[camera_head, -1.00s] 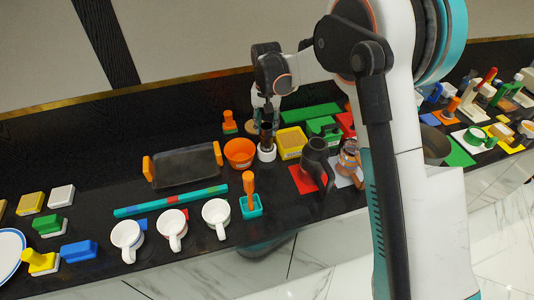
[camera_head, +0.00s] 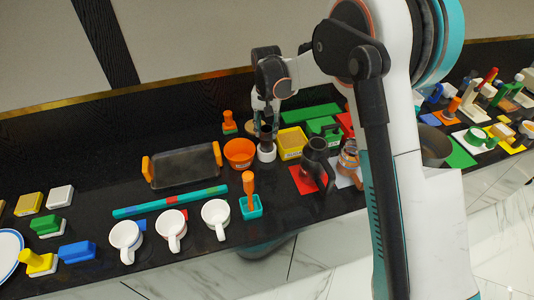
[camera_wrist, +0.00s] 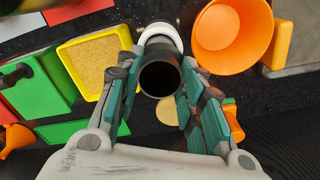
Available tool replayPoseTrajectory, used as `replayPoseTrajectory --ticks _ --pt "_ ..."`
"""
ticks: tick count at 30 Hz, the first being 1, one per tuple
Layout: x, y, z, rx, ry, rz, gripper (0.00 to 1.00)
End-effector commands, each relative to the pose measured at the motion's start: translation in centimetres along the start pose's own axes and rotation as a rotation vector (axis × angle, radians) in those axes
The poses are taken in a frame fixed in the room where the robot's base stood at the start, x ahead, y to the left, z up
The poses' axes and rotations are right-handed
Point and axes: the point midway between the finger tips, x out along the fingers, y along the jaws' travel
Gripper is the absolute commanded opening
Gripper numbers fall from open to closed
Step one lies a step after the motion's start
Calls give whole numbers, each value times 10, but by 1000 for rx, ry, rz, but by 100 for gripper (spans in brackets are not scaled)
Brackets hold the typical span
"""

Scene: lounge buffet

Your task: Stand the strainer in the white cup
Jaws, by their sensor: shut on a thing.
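My gripper (camera_head: 266,138) is shut on a dark, open-topped cylinder, which I take to be the strainer. It is upright between the fingers in the wrist view (camera_wrist: 160,79). Its lower end is at a small white round holder or cup (camera_head: 267,154), whose white rim shows in the wrist view (camera_wrist: 160,36). I cannot tell how deep it sits in there. Three white cups with handles stand in a row nearer the front edge: a left one (camera_head: 125,237), a middle one (camera_head: 171,225) and a right one (camera_head: 215,215).
An orange bowl (camera_head: 239,152) stands close left of my gripper, and a yellow box (camera_head: 291,142) close right. A dark jug (camera_head: 317,160) is further right. A teal tray with an orange-handled tool (camera_head: 250,206) and a long teal bar (camera_head: 171,200) lie in front.

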Motion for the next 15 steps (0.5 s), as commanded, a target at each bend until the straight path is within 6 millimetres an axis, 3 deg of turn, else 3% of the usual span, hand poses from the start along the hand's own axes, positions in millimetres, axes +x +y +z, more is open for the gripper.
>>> replayPoseTrajectory --ticks 15 --pt "10 0 0 0 0 0 0"
